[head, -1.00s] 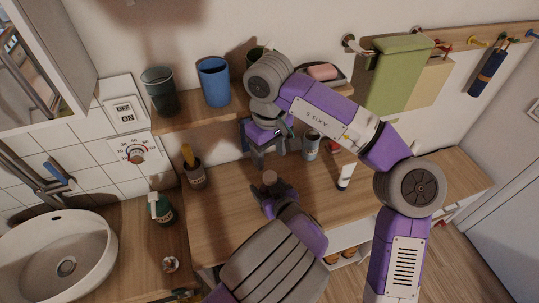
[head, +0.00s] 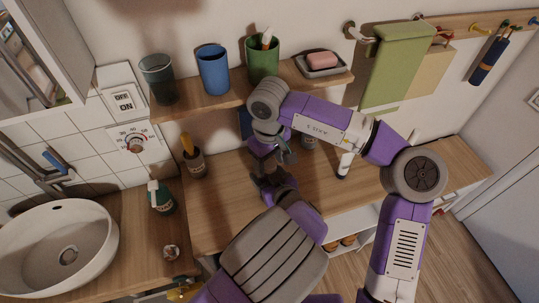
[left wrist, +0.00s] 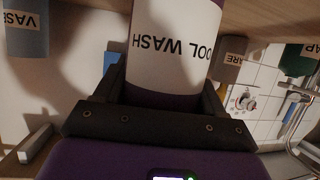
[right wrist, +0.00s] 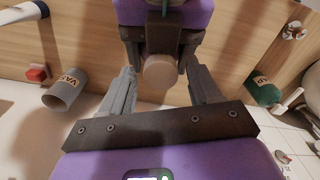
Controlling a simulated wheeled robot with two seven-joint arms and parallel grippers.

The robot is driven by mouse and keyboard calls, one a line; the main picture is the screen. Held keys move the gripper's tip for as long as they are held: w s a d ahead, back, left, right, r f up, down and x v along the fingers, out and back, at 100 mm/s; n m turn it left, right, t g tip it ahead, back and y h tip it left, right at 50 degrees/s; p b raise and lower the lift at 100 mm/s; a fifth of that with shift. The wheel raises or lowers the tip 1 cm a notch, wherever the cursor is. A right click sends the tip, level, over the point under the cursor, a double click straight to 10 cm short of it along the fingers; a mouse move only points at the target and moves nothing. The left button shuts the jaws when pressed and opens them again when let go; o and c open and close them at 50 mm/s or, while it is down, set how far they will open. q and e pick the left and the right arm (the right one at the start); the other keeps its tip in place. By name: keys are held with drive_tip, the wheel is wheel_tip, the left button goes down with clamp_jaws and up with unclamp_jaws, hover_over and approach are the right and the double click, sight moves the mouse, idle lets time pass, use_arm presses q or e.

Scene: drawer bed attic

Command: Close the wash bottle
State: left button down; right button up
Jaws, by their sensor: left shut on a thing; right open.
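The wash bottle (left wrist: 172,45) is white and purple with a label reading "OOL WASH". It fills the top middle of the left wrist view, between the fingers of my left gripper (left wrist: 160,98), which is shut on it. In the head view my left gripper (head: 268,184) is low over the wooden counter, and the bottle is mostly hidden by my arms. The bottle's round, pale tan top (right wrist: 159,72) shows in the right wrist view. My right gripper (head: 277,153) is open, its fingers on either side of that top with gaps. I cannot tell whether the top is a cap.
The shelf (head: 200,108) above holds several cups and a soap dish. A brush cup (head: 194,163), a green soap bottle (head: 162,197) and a white tube (head: 344,165) stand around the work area. A sink (head: 65,245) is at left.

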drive_tip(key=c, duration=1.1)
drive_tip(key=shift+m, duration=1.7)
drive_tip(key=o, duration=1.1)
drive_tip(key=shift+o, duration=0.2)
drive_tip(key=shift+r, duration=0.1)
